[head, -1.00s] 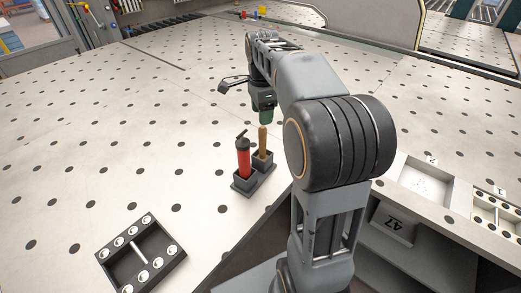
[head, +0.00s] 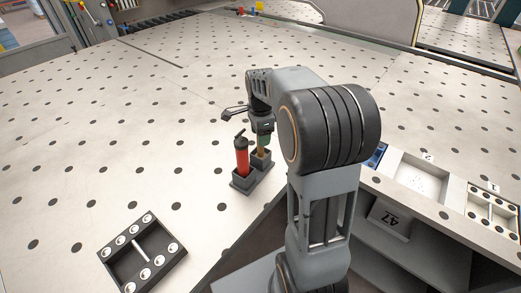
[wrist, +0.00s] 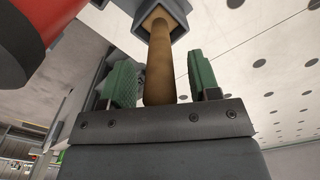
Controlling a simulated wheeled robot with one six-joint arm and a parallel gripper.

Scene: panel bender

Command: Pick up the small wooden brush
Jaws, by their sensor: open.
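The small wooden brush (head: 260,153) stands upright in the right cell of a dark two-cell holder (head: 243,184) on the perforated table. Its wooden handle (wrist: 159,62) shows in the wrist view between the two green finger pads of my gripper (wrist: 161,84), with a gap on each side. My gripper (head: 264,138) is open around the upper handle. The brush's lower end is hidden inside the holder cell (wrist: 172,14), and the gripper covers the handle's top in the head view.
A red bottle (head: 242,157) with a black top stands in the left cell, close beside the brush. A dark tray with round white inserts (head: 118,266) lies at the front left. Pale trays (head: 424,178) line the right edge. The table left of the holder is clear.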

